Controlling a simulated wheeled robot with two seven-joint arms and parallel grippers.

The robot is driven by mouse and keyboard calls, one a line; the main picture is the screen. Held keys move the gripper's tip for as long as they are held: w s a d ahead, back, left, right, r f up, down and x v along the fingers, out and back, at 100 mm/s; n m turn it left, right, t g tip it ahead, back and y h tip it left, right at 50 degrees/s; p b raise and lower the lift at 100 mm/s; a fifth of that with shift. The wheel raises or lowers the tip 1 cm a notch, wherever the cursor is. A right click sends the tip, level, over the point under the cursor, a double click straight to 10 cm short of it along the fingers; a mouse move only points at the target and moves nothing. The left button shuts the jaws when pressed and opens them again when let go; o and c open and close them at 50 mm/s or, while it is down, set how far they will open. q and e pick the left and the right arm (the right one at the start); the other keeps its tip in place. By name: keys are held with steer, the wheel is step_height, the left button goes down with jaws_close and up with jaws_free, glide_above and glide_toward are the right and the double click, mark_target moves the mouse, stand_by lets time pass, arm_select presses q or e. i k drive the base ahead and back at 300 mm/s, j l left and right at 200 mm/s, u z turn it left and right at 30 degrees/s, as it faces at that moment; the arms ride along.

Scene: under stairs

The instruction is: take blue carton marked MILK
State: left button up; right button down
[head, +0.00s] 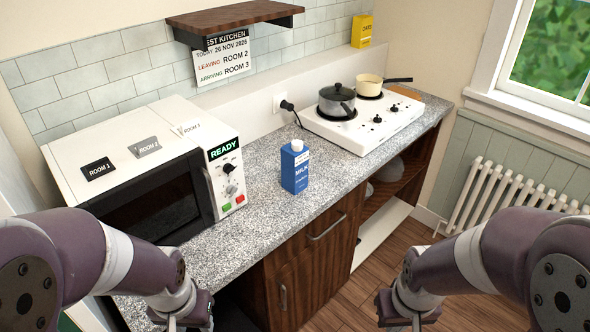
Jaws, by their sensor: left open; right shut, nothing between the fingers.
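The blue carton marked MILK (295,167) stands upright on the speckled grey counter, between the microwave and the hob. It has a white top and white lettering, and nothing touches it. My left gripper (181,316) is low in the picture in front of the counter, left of the carton and apart from it. It is open, with its fingertips partly cut off by the bottom edge. My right gripper (411,317) is low on the right, over the floor, shut and empty, also partly cut off.
A white microwave (226,172) reading READY stands left of the carton, with room tags on top. A white hob (376,124) behind right bears a lidded pot (337,101) and a cream pan (369,84). A wooden shelf (235,16) overhangs the back. Counter around the carton is clear.

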mark_target(294, 164)
steer(key=i+l+u, duration=0.15)
steer(key=i+l, duration=0.45)
steer(key=i+l+u, duration=0.15)
steer(key=i+l, duration=0.45)
steer(key=i+l+u, duration=0.15)
steer(key=i+l, duration=0.4)
steer(key=l, duration=0.25)
